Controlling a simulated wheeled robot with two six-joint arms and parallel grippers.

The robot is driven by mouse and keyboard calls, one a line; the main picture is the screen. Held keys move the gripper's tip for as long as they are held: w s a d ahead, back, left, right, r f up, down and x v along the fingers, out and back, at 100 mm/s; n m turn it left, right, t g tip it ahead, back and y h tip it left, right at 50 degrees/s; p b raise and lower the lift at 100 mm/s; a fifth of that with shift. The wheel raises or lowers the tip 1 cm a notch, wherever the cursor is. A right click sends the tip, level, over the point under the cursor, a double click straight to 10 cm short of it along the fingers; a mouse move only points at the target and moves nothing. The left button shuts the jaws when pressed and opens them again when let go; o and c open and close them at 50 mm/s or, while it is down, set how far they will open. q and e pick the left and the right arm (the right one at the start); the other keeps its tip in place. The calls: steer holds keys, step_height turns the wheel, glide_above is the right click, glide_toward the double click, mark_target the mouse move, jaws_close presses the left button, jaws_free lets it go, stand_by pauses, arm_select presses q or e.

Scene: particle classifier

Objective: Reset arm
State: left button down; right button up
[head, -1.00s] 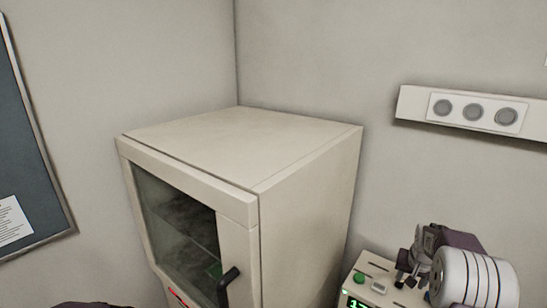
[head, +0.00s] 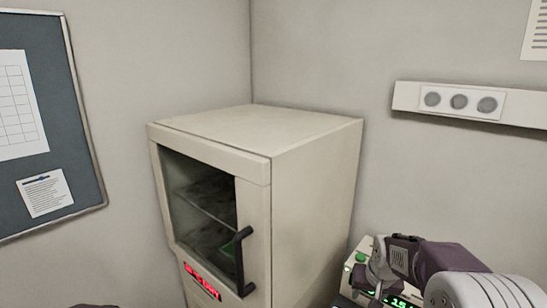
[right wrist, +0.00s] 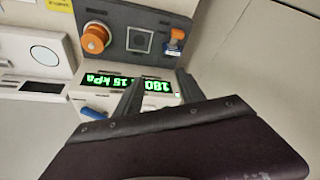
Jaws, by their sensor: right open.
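My right arm comes in at the lower right of the head view, in front of a cream device (head: 358,262) with a green button and a lit green display. Its fingers are hard to make out there. In the right wrist view my right gripper (right wrist: 160,90) is open, with two dark fingers apart and nothing seen between them. Beyond the fingers is a device panel with a green display (right wrist: 125,83) reading "15 kPa", upside down. I cannot tell whether the fingers touch it. My left gripper is out of view; only a dark purple sliver shows at the bottom left.
A cream cabinet (head: 318,190) with a glass door and black handle (head: 241,262) stands in the corner, its door apparently closed. A socket strip (head: 400,97) is on the right wall. An orange knob (right wrist: 95,38) and orange-topped switch (right wrist: 175,38) are on the dark panel.

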steer(key=s+a+f+g, duration=0.1)
steer(key=s+a+f, duration=0.1)
steer(key=s, duration=0.4)
steer(key=s+a+f+n+g, duration=0.1)
steer(key=s+a+f, duration=0.2)
steer(key=s, duration=0.4)
steer(key=s+a+f+n+g+y+b, duration=0.1)
steer(key=s+a+f, duration=0.1)
steer(key=s+f, duration=0.2)
steer(key=s, duration=0.2)
steer(key=shift+s+a+f, duration=0.15)
steer(key=shift+s+f, duration=0.2)
stand_by(5.8)
